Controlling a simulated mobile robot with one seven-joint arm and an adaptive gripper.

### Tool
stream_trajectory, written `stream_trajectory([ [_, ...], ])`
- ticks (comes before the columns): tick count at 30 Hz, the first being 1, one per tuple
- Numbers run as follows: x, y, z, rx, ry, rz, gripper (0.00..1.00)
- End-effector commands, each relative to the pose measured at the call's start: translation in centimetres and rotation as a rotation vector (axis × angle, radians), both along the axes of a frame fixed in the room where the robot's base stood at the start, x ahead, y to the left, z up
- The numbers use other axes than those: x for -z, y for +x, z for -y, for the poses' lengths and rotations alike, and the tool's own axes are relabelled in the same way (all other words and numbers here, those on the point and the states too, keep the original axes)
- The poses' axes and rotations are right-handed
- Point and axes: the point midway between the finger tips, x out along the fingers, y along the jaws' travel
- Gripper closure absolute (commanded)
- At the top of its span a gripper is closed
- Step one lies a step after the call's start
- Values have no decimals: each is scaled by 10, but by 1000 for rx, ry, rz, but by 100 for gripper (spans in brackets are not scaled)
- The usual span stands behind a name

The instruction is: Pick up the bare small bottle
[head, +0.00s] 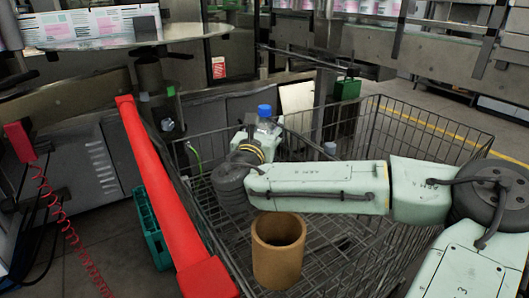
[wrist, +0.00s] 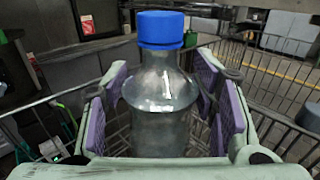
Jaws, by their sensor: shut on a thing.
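The bare small bottle (wrist: 160,110) is clear grey with a blue cap (wrist: 163,28) and shows no label. It stands upright in the middle of the wrist view. My gripper (wrist: 162,88) is shut on its body, with a purple-padded finger on each side. The lower part of the bottle is hidden by the gripper. In the head view only the blue cap (head: 264,110) and a little of the bottle show beyond my gripper (head: 262,130), over the wire cart.
The wire cart (head: 395,125) surrounds the space below my arm. A brown open cylinder (head: 278,262) stands in front, close to my arm. A red bar (head: 165,185) runs along the left. A grey cylindrical object (head: 331,148) is right of the bottle. A teal crate (head: 152,230) is at left.

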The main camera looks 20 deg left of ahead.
Motion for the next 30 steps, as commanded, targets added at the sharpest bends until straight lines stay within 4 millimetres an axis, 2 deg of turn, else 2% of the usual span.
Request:
stream_trajectory([
  [2, 0, 0, 0, 0, 0, -1, 61],
  [19, 0, 0, 0, 1, 0, -1, 99],
  [30, -1, 0, 0, 1, 1, 2, 100],
])
